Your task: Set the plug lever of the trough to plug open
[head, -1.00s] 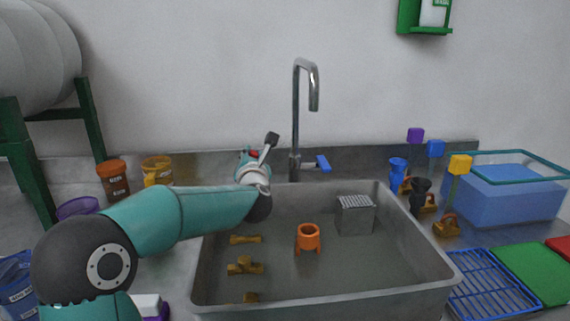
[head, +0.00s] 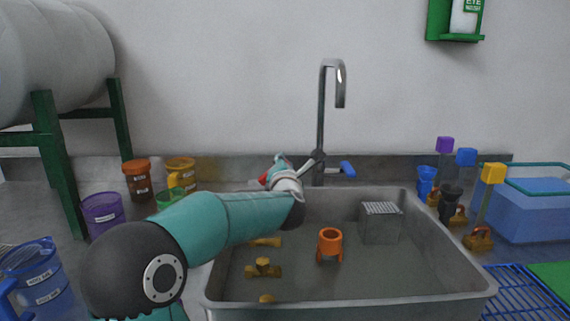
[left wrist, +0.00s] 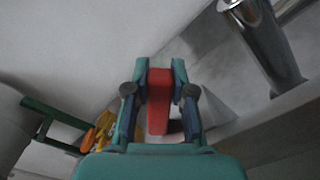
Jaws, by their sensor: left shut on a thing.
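The steel trough (head: 420,293) is set in the counter. My left gripper (head: 272,172) is at its back left edge, with my teal arm reaching in from the left. In the left wrist view, my left gripper (left wrist: 158,88) is shut on a red, block-shaped handle (left wrist: 158,105), which looks like the plug lever. A little of the red handle (head: 264,179) shows beside the fingers in the head view. The lever's base and the plug are hidden, so I cannot tell the lever's setting. My right gripper is not in view.
A tall faucet (head: 321,115) with a blue handle (head: 347,168) stands just right of my gripper. The trough holds an orange stand (head: 329,243), a grey block (head: 381,224) and brass-coloured pieces (head: 263,268). Jars and cups (head: 137,178) stand left. A blue tank (head: 545,215) stands right.

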